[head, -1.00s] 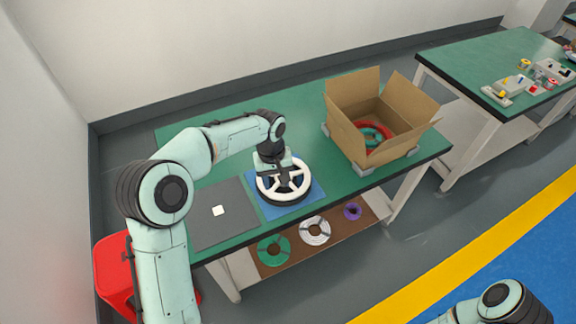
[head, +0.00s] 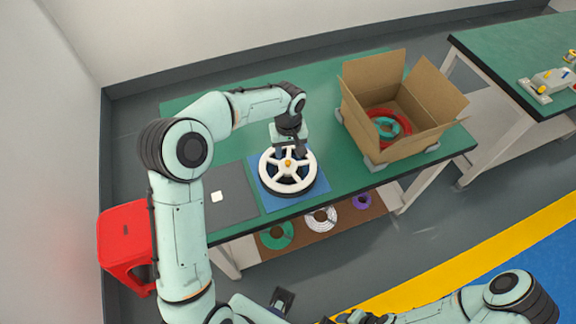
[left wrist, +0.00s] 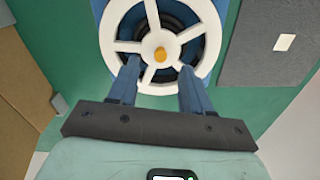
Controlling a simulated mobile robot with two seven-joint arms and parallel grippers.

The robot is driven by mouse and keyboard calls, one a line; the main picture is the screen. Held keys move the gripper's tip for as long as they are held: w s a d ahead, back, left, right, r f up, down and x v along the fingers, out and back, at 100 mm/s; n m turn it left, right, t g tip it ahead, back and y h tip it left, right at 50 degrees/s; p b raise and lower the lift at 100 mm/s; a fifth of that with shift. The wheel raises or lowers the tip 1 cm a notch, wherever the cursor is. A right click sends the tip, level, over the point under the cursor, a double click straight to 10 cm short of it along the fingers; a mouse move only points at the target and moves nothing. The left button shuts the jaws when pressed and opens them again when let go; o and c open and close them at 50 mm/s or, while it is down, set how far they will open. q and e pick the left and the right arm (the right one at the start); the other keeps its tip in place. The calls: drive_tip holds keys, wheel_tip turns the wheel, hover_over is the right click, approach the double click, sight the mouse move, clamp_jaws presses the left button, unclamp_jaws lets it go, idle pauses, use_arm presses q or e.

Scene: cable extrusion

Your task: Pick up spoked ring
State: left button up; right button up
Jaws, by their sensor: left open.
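The spoked ring (head: 288,173) is white with several spokes and an orange hub centre, and it lies on top of a dark round reel on a blue mat (head: 318,188). In the left wrist view, the ring (left wrist: 153,41) fills the upper middle. My left gripper (head: 292,150) is at the ring's far side, pointing down. In the left wrist view, its two fingers (left wrist: 160,68) are apart, one on each side of the lower spoke area, with nothing clamped between them. Whether they touch the ring I cannot tell.
An open cardboard box (head: 431,138) with red and green coils stands to the right on the green table (head: 335,150). A grey mat (head: 232,200) with a white square lies left of the blue mat. Several coils lie on the lower shelf (head: 345,213). A red stool (head: 125,235) stands left.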

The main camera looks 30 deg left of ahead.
sight(288, 162)
use_arm(q)
wheel_tip(288, 162, down, 5)
drive_tip(key=shift+a+r, duration=0.1)
clamp_jaws()
idle(0.3)
